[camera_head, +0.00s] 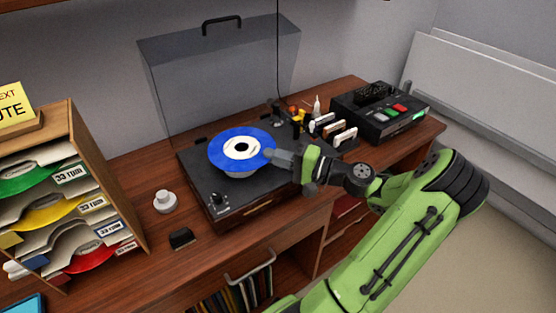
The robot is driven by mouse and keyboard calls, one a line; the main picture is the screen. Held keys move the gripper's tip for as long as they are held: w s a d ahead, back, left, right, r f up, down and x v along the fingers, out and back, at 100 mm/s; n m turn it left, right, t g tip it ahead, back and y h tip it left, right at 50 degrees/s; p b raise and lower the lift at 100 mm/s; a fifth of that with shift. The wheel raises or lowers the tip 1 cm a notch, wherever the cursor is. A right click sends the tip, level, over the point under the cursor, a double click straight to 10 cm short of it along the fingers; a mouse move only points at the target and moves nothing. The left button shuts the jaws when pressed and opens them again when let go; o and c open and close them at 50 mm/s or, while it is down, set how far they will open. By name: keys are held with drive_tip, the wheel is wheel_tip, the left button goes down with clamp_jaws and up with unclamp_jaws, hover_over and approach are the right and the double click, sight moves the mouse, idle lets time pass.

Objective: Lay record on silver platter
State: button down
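A blue record (222,151) with a white label and dark centre is over the black turntable (212,186), on the wooden cabinet. My gripper (270,154) is at the record's right edge, its grey fingers meeting the rim, and it looks shut on it. How much gap lies between the record and the turntable is hard to tell.
A clear lid (220,80) stands open behind the turntable. A rack of coloured records (110,185) is at left. A black device (380,112) with coloured buttons is at right.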

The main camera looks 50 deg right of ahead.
drive_tip(key=shift+w+d+f, duration=0.15)
drive_tip(key=shift+w, duration=0.35)
drive_tip(key=shift+w+d+f, duration=0.1)
drive_tip(key=shift+w+f, duration=0.05)
drive_tip(key=shift+w, duration=0.3)
drive_tip(key=shift+w+f+b, duration=0.1)
drive_tip(key=shift+f+b, duration=0.1)
drive_tip(key=shift+b, duration=0.25)
drive_tip(key=shift+f+b, duration=1.1)
drive_tip(key=shift+f, duration=0.25)
drive_tip(key=c, duration=1.3)
unclamp_jaws()
drive_tip(key=shift+c, duration=0.7)
drive_tip(key=p+v, duration=0.2)
drive_tip(key=v, duration=0.5)
drive_tip(key=shift+p, duration=0.3)
